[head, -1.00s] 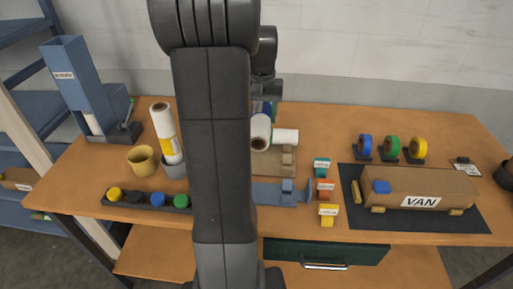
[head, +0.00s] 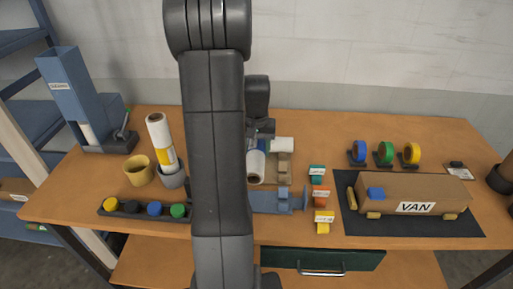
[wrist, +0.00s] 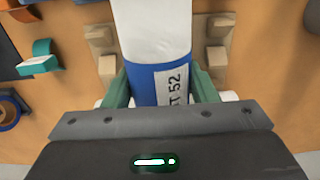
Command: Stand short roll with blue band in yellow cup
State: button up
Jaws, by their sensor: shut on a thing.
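The short roll with the blue band (wrist: 158,75) is white with a blue band and a label ending in "52". My gripper (wrist: 161,88) is shut on it at the band, with a green finger on each side. In the head view the white end of this roll (head: 256,166) shows just right of my arm, over the middle of the bench. My arm hides most of the gripper there. The yellow cup (head: 139,171) stands upright on the left of the bench, apart from my gripper. It looks empty.
Beside the yellow cup, a tall roll with a yellow band (head: 160,140) stands in a grey cup (head: 172,177). A strip of coloured knobs (head: 145,210) lies in front. Another white roll (head: 283,144) lies behind a wooden cradle (head: 284,167). A van model (head: 420,190) is right.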

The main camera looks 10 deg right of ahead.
aim_at(257, 142)
jog(key=shift+f, duration=0.1)
jog(key=shift+f+b, duration=0.45)
jog(key=shift+f, duration=0.05)
jog(key=o, duration=1.1)
jog(key=shift+r, duration=0.1)
jog(key=shift+r+p, duration=0.35)
notch_tip(257, 142, up, 12)
jog(key=shift+r+b, duration=0.2)
jog(key=shift+b, duration=0.15)
jog(key=shift+f, duration=0.1)
